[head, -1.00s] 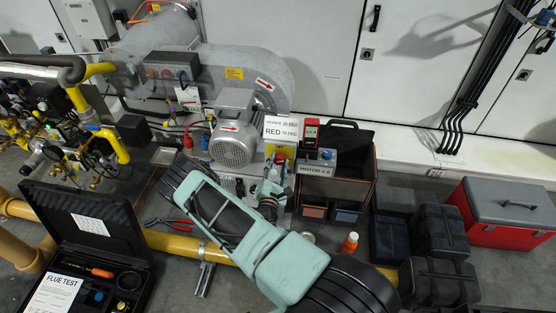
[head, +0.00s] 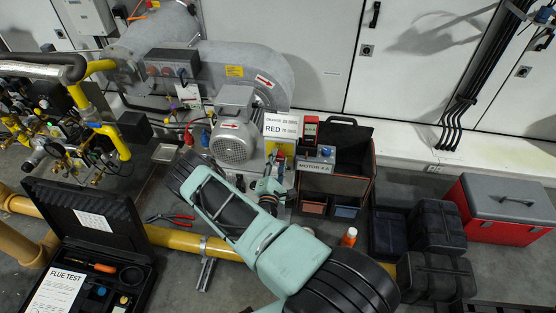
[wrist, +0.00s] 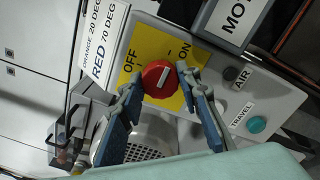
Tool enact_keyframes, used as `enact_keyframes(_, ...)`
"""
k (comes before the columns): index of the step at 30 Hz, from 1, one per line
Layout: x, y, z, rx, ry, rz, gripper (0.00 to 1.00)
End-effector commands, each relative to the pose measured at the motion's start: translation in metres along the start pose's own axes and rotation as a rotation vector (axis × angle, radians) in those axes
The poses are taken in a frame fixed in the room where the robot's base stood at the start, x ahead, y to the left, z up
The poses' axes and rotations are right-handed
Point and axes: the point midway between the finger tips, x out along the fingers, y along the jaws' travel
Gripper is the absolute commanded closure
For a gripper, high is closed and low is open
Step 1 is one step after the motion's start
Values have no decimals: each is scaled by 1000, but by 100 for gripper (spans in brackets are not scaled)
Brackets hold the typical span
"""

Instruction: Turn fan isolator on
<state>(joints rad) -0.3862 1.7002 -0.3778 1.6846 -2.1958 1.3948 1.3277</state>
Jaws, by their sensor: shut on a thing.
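The fan isolator is a red round knob (wrist: 159,79) with a white pointer bar on a yellow plate (wrist: 186,99) marked OFF on the left and ON on the right. The bar leans toward the upper right in the wrist view, between the two words. My gripper (wrist: 161,80) has its two blue-padded fingers on either side of the knob, shut on it. In the head view my gripper (head: 277,168) is at the grey control panel beside the fan motor (head: 234,140); my arm and fingers hide the knob there.
On the panel are an AIR label (wrist: 243,78) and a teal TRAVEL button (wrist: 258,124). A sign reading ORANGE 20 DEG, RED 70 DEG (head: 281,126) stands close by. A red meter (head: 310,129) and an open tool bin (head: 345,160) are to the right.

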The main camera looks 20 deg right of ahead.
Motion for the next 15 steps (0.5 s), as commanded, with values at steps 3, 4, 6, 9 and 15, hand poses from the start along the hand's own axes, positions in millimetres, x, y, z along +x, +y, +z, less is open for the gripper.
enact_keyframes(3,0,0,0,2,0,-1,93)
enact_keyframes(4,0,0,0,2,0,-1,68)
enact_keyframes(6,0,0,0,2,0,-1,60)
enact_keyframes(9,0,0,0,1,0,-1,51)
enact_keyframes(15,0,0,0,0,0,0,51)
